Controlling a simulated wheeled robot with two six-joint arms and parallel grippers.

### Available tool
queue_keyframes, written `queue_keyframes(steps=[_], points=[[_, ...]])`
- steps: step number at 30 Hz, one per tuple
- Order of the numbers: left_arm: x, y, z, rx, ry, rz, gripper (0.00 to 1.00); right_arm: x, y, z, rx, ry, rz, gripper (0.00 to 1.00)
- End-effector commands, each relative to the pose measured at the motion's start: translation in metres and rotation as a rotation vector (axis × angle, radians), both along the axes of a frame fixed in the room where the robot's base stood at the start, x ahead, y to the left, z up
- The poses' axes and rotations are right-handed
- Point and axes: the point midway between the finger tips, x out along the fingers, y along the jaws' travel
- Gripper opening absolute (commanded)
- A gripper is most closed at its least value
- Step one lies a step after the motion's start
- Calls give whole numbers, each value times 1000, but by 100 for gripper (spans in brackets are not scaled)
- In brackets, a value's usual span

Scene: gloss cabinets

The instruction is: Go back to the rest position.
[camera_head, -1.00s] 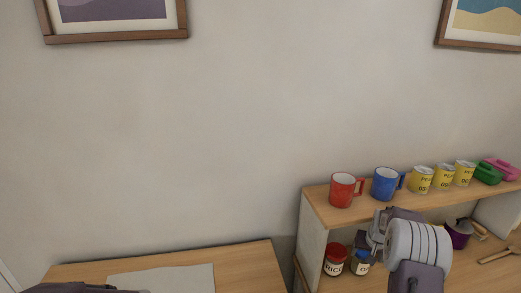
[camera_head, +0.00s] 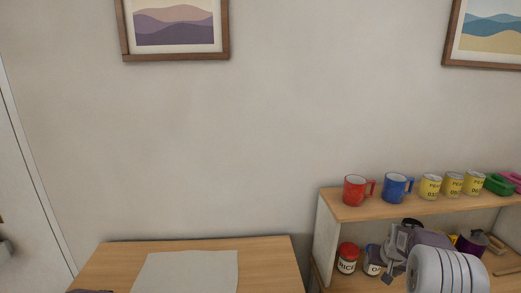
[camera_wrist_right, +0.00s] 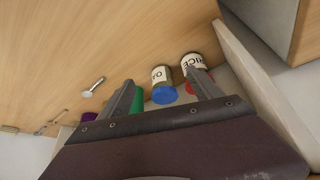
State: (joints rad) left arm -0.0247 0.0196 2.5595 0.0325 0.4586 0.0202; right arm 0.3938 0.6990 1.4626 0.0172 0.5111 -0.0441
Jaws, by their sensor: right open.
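My right gripper (camera_head: 392,268) is in front of the lower level of the wooden shelf unit (camera_head: 323,245), at the right of the head view. In the right wrist view its two fingers (camera_wrist_right: 160,80) are apart, with nothing held. A jar with a blue lid (camera_wrist_right: 163,92) shows between the fingers, apart from them as far as I can tell. A jar with a red lid and a rice label (camera_wrist_right: 194,64) is beside it. My left gripper is not in view; only a dark sliver, perhaps of my left arm, shows at the bottom left edge.
On the top shelf stand a red mug (camera_head: 355,191), a blue mug (camera_head: 396,188), several yellow cans (camera_head: 453,185) and a green container (camera_head: 499,184). A purple pot (camera_head: 471,243) is below. A table (camera_head: 268,262) with a pale mat (camera_head: 190,273) is at left.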

Motion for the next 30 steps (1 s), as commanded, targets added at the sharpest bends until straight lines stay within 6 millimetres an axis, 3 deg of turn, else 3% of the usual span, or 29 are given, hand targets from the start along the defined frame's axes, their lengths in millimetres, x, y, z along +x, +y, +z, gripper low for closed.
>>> queue_keyframes(steps=[4, 8, 11, 14, 16, 18, 22, 25, 30], points=[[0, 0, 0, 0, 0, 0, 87, -1, 47, 27, -4, -15, 80, 74], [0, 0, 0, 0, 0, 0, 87, -21, 98, 42, 3, -2, 164, 74], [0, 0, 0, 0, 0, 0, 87, -55, 143, 47, 15, 28, 237, 74], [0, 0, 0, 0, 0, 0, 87, -111, 188, 43, 34, 87, 316, 74], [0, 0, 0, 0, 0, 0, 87, -162, 210, 31, 49, 150, 359, 74], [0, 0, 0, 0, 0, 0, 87, -208, 219, 15, 63, 217, 377, 74], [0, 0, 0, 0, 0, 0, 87, -263, 218, -9, 86, 319, 360, 74], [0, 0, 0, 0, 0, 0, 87, -280, 217, -18, 94, 358, 350, 74], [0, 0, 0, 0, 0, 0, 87, -280, 217, -18, 97, 356, 340, 74]])
